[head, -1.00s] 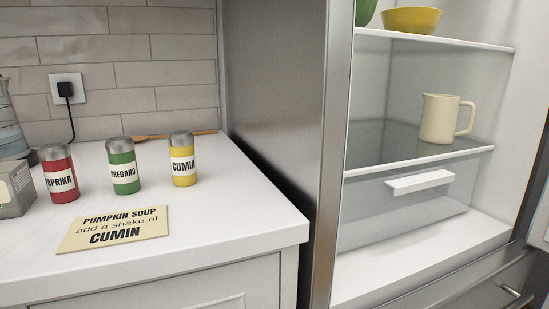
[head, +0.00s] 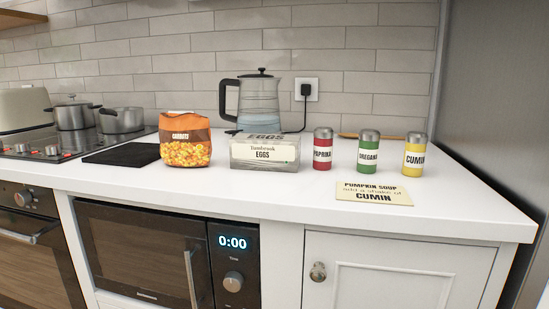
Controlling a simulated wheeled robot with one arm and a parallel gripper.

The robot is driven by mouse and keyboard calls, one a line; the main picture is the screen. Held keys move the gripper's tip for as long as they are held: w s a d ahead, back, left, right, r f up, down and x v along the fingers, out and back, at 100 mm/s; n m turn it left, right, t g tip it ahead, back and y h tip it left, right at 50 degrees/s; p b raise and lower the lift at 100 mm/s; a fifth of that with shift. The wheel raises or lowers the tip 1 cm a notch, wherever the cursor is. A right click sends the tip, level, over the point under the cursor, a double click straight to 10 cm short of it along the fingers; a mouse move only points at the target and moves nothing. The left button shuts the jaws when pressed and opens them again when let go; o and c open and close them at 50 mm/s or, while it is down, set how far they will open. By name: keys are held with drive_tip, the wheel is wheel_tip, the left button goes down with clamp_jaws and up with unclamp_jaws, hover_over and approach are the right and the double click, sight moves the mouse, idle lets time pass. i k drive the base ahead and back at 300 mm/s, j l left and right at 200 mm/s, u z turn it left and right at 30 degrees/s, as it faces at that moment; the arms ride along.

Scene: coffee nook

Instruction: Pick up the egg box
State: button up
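The egg box (head: 264,153) is a grey carton with a white label reading "Farmbrook EGGS". It stands closed on the white counter (head: 285,194), near the middle of the head view. An orange and brown bag (head: 186,141) is to its left and a red paprika shaker (head: 322,150) is to its right. A glass kettle (head: 257,103) stands behind it. My gripper does not show in the head view.
Green oregano (head: 368,153) and yellow cumin (head: 414,156) shakers stand further right, behind a recipe card (head: 374,193). A dark mat (head: 122,154) and a hob with pots (head: 74,114) are left. The counter in front of the box is clear.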

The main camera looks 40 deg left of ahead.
sight(277, 153)
drive_tip(key=u, duration=1.7)
